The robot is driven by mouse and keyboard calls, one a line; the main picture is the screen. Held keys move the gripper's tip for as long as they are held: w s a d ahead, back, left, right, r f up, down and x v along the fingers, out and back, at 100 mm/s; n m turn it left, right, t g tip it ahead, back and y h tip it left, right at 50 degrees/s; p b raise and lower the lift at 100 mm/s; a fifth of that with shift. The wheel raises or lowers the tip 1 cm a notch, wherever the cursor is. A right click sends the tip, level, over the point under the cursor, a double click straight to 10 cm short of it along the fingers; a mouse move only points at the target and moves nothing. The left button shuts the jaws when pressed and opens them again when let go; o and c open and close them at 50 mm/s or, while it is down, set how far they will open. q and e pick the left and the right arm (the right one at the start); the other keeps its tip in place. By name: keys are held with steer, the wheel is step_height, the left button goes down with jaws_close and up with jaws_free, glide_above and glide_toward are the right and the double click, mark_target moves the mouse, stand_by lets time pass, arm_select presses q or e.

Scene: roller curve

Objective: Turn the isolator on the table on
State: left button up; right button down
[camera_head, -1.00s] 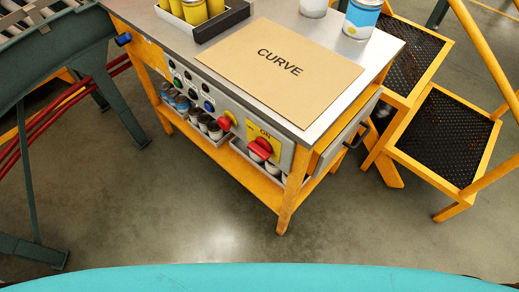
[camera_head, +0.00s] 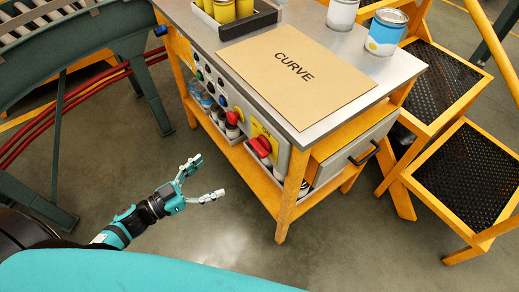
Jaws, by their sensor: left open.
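The isolator is a red rotary handle (camera_head: 261,146) on a yellow plate (camera_head: 270,137), at the right end of the control panel on the table's front. A second, smaller red knob (camera_head: 233,117) sits to its left on the same panel. The table (camera_head: 331,115) has a grey metal top and an orange frame. My left gripper (camera_head: 212,178) is open and empty, in front of the table, below and left of the isolator and apart from it. My right gripper is not in view.
A board marked CURVE (camera_head: 297,76) lies on the tabletop. A tray with yellow cylinders (camera_head: 248,22) and paint cans (camera_head: 385,32) stand behind it. Orange steps (camera_head: 464,178) are at the right, a green roller conveyor (camera_head: 70,45) at the left. The floor in front is clear.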

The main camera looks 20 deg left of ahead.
mark_target(255, 149)
arm_select(q)
steer(key=p+x, duration=0.1)
steer(key=x, duration=1.4)
steer(key=shift+w+d, duration=0.2)
steer(key=shift+w, duration=0.15)
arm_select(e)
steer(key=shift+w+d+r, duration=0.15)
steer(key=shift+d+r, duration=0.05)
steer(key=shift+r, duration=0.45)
arm_select(q)
steer(key=c, duration=1.2)
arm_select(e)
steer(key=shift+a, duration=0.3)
